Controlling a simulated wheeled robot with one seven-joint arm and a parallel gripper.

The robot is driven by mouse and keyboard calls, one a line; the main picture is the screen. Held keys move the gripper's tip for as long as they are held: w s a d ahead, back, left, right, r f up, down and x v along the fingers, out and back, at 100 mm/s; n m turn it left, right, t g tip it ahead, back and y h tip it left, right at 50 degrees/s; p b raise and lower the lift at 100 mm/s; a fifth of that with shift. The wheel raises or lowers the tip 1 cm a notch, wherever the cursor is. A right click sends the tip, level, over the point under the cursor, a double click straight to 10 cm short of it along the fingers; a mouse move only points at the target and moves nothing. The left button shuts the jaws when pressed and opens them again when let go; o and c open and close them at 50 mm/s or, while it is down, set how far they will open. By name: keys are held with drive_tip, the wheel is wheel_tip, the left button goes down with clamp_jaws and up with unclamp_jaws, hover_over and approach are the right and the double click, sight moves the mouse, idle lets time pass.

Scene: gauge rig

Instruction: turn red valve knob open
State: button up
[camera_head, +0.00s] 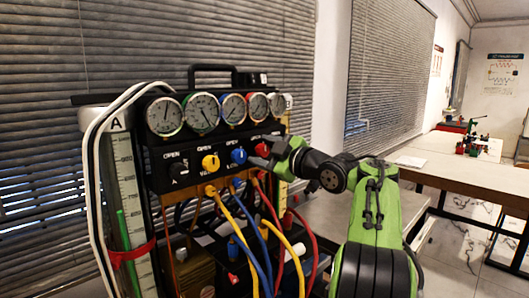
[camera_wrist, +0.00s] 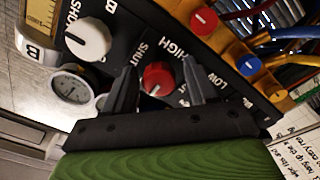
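The red valve knob (camera_wrist: 157,78) is on the black panel of the gauge rig. In the wrist view it lies between the two dark fingers of my gripper (camera_wrist: 158,85), with a gap on both sides. The fingers are open, one to each side of the knob. In the head view my gripper (camera_head: 262,152) reaches the right part of the panel, and the red knob (camera_head: 262,147) is partly hidden by it. The labels SHUT, HIGH and LOW show around the knob in the wrist view.
Black (camera_head: 179,170), yellow (camera_head: 210,162) and blue (camera_head: 239,155) knobs sit left of the red one. A white knob (camera_wrist: 88,38) is beside it in the wrist view. Several gauges are above; yellow, blue and red hoses (camera_head: 236,222) hang below.

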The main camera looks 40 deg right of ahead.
drive_tip(key=s, duration=1.5)
drive_tip(key=shift+s+d+b, duration=0.2)
drive_tip(key=shift+s+b, duration=0.1)
drive_tip(key=shift+s, duration=0.1)
drive_tip(key=shift+w, duration=0.15)
